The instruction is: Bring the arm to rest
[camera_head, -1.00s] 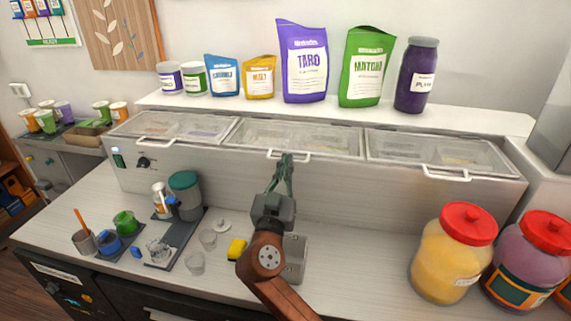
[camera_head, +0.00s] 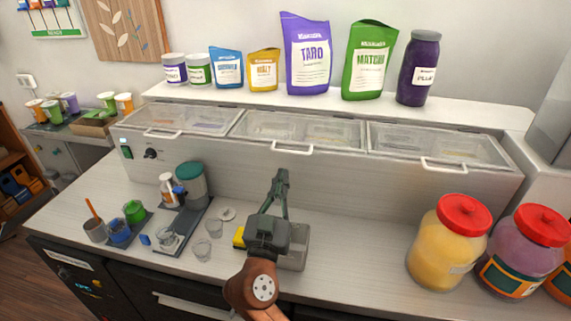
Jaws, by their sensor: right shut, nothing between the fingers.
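My right arm reaches in from the bottom middle of the head view. My right gripper (camera_head: 281,178) is shut and empty, with its fingers pointing away toward the front of the lidded topping case. It is in front of the case's middle handle (camera_head: 293,177); whether it touches the case cannot be told. A grey box (camera_head: 298,250) on the counter is partly hidden behind the gripper's body. My left gripper does not show.
A yellow block (camera_head: 239,237) and clear cups (camera_head: 214,228) stand just left of my right gripper. Further left is a dark tray with a green-lidded container (camera_head: 190,186). Red-lidded jars (camera_head: 449,245) stand at right. Counter between gripper and jars is clear.

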